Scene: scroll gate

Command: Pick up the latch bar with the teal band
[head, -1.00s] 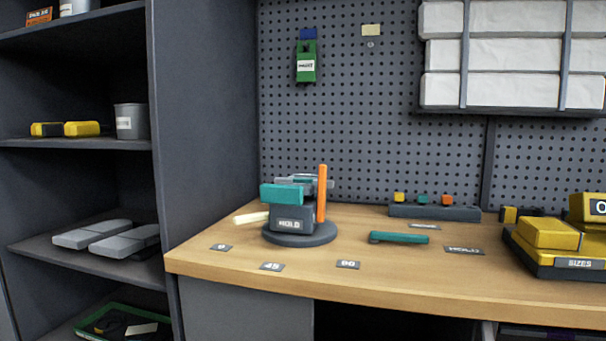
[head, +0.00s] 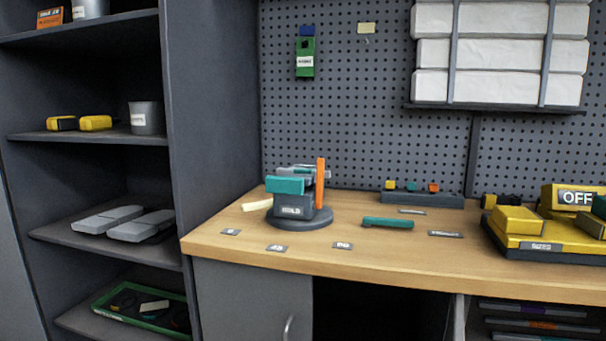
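A short dark bar with a teal band along its top (head: 388,223) lies flat on the wooden workbench (head: 330,258), right of a round turntable fixture. The fixture has a dark round base (head: 300,222) and a grey labelled block (head: 295,207). It carries a teal block (head: 285,186), grey pieces, an upright orange bar (head: 320,181) and a cream piece (head: 256,204) sticking out left. My gripper is not in view.
A dark rack (head: 423,200) with yellow, teal and orange pegs stands behind the bar. A yellow machine (head: 530,232) with an OFF sign stands at right. Small label plates lie on the bench. A tall shelf (head: 215,130) bounds the left. The bench front is mostly clear.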

